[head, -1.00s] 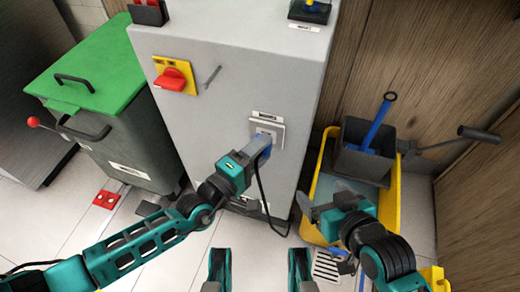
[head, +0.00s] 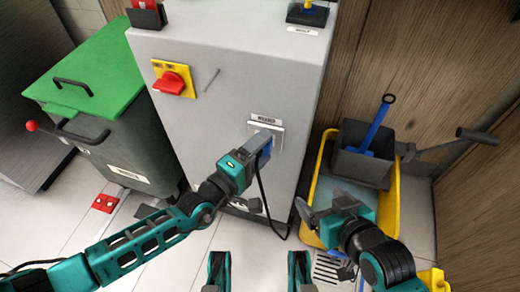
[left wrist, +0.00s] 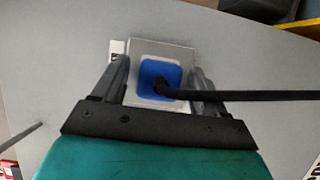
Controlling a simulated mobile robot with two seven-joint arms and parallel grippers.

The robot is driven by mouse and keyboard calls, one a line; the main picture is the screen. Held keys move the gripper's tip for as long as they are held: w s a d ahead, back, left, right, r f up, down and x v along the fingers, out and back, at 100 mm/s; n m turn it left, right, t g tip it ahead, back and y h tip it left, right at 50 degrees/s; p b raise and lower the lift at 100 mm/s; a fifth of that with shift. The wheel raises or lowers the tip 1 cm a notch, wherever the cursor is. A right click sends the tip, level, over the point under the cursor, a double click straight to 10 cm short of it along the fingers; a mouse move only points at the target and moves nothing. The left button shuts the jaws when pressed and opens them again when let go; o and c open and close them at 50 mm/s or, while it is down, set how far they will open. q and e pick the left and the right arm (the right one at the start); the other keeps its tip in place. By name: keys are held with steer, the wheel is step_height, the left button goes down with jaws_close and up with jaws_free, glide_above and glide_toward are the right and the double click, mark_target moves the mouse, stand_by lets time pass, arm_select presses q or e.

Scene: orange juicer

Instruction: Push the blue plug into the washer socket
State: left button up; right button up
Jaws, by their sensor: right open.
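The blue plug (left wrist: 154,72) with its black cable (left wrist: 250,96) sits between the fingers of my left gripper (left wrist: 160,90) in the left wrist view. The washer socket (left wrist: 180,55) is a pale square plate directly behind the plug. In the head view the socket (head: 276,129) shows on the grey cabinet, with my left gripper (head: 262,145) right at it. Whether the plug is fully seated is hidden. My right gripper (head: 318,212) is open and empty, in front of the yellow mop bucket.
The grey cabinet (head: 225,75) carries a red rotary switch (head: 173,82) on yellow. A green-lidded bin (head: 90,75) stands at left. A yellow mop bucket (head: 392,205) with a grey wringer (head: 360,165) stands at right. The cable hangs down the cabinet front.

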arm_select(q)
steer(key=shift+o, duration=0.7)
steer(key=shift+s+a, duration=0.15)
steer(key=shift+p+v, duration=1.05)
steer(key=shift+v, duration=5.2)
